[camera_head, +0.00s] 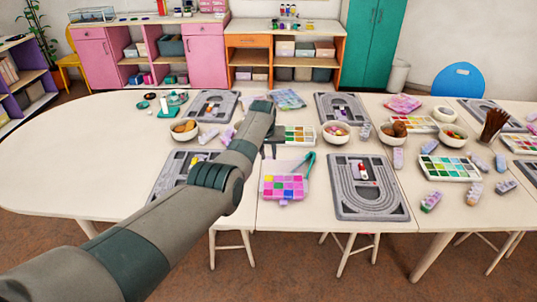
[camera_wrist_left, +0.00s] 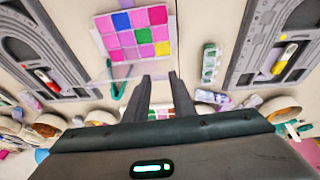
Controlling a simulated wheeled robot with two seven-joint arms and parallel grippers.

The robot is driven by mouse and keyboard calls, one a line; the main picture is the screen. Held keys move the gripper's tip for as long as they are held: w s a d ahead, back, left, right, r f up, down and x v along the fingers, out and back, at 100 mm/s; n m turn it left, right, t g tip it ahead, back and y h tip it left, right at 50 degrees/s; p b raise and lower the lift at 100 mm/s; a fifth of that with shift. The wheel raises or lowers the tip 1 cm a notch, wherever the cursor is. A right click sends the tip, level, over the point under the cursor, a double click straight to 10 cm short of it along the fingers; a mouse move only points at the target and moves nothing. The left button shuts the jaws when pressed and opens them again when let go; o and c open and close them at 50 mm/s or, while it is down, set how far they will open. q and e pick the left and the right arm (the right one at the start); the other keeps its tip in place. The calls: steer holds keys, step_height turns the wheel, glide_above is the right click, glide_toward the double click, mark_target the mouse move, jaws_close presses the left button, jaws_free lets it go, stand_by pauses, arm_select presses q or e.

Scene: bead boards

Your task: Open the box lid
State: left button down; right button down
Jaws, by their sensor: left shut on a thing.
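The bead box (camera_head: 284,188) is a small case with a grid of pink, magenta, blue, green and yellow compartments near the table's front edge. It also shows at the top of the left wrist view (camera_wrist_left: 137,35). Its clear lid (camera_head: 283,166) looks like a pale see-through sheet at the box's far side; its exact angle is hard to tell. My left gripper (camera_head: 269,148) is just beyond the box, partly hidden by my arm. In the left wrist view its two fingers (camera_wrist_left: 162,78) point at the box, shut on the lid's thin edge, which barely shows. My right gripper is out of view.
Teal pliers (camera_head: 306,162) lie right beside the box. A grey bead board (camera_head: 366,205) lies to the right, another (camera_head: 170,175) to the left under my arm. Bowls (camera_head: 336,139), bead cases (camera_head: 449,174) and small bead containers crowd the table behind and right. The table's left end is clear.

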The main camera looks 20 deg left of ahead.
arm_select(q)
steer(key=shift+w+f, duration=0.1)
stand_by(0.4)
stand_by(0.3)
steer(key=c, duration=1.5)
jaws_free()
